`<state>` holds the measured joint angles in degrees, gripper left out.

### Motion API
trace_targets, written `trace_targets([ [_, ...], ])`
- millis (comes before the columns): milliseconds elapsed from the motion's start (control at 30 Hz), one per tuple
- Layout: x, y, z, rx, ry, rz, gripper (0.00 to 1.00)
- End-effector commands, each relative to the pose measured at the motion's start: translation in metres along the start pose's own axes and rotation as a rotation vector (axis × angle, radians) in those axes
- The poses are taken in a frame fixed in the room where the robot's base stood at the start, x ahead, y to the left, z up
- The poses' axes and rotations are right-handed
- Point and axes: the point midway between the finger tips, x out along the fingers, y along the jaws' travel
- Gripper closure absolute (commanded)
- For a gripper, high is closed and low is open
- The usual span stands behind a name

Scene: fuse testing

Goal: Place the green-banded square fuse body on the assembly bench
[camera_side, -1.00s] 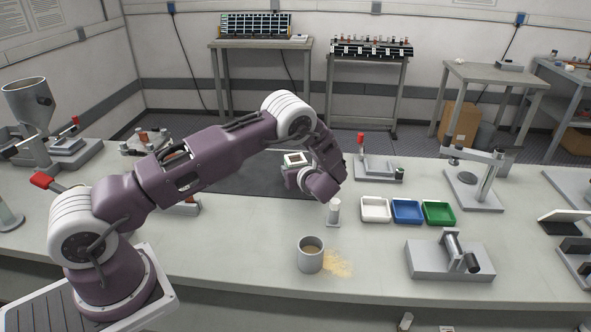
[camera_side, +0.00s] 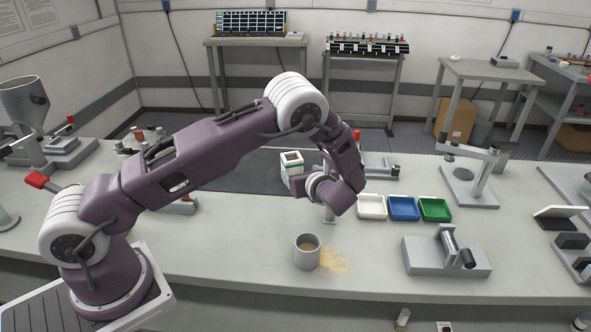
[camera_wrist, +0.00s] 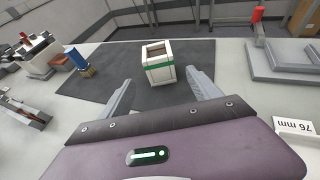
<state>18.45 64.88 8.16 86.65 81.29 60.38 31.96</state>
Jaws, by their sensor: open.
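The green-banded square fuse body (camera_side: 292,163) is a white upright block with a green stripe and a brown recess in its top. It stands on the dark mat (camera_side: 250,176) on the bench. In the wrist view the fuse body (camera_wrist: 160,68) stands just beyond my open fingertips, roughly centred between them, its lower green band showing. My gripper (camera_wrist: 161,78) is open and empty. In the side view my gripper hand (camera_side: 318,185) is to the right of the fuse body, and its fingertips are hard to make out.
White (camera_side: 372,207), blue (camera_side: 404,208) and green (camera_side: 435,209) trays lie to the right. A grey cup (camera_side: 307,252) stands in front beside spilled sand. The mat around the fuse body is clear.

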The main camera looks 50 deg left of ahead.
Motion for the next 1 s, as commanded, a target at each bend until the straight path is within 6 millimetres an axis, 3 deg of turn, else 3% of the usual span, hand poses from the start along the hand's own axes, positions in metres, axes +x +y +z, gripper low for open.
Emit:
trace_targets([
  [100,-0.015,0.0,0.0,0.001,0.001,-0.001,0.27],
  [300,-0.02,0.002,0.003,-0.013,0.005,0.006,0.27],
  [367,-0.025,0.007,0.012,-0.06,0.024,0.024,0.27],
  [467,-0.046,0.032,0.046,-0.252,0.105,0.102,0.27],
  [600,-0.1,0.09,0.096,-0.659,0.285,0.259,0.27],
  [733,-0.167,0.15,0.125,-1.073,0.48,0.402,0.27],
  [900,-0.26,0.219,0.132,-1.595,0.763,0.574,0.27],
  [1000,-0.3,0.242,0.124,-1.814,0.905,0.647,0.27],
])
